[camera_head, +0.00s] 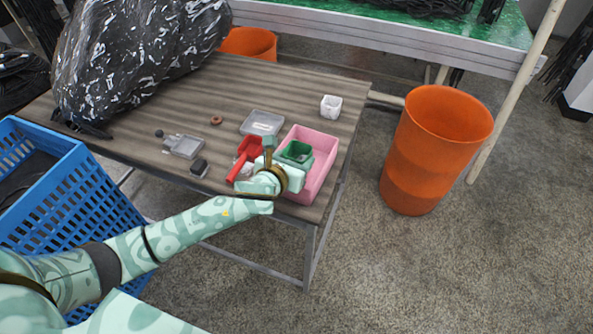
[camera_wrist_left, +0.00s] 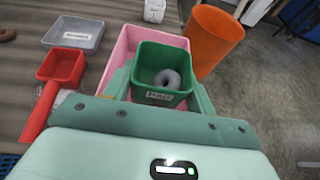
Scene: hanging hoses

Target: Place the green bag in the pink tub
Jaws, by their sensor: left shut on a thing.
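The green thing (camera_head: 297,150) looks like a small open square container, not a bag. In the left wrist view the green container (camera_wrist_left: 165,97) has a white label on its front and a grey ring inside. My left gripper (camera_head: 283,172) is shut on it, with a finger on each side in the left wrist view (camera_wrist_left: 161,88). The pink tub (camera_head: 322,162) stands at the table's front right corner; it also shows in the left wrist view (camera_wrist_left: 125,45). The green container is over or within the tub's opening; its base is hidden. My right gripper is not in view.
A red scoop (camera_head: 244,158) lies just left of the tub. A grey tray (camera_head: 262,123) and a white cup (camera_head: 331,106) are behind. A large orange bin (camera_head: 425,160) stands right of the table (camera_head: 300,80). A blue crate (camera_head: 75,200) is at left.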

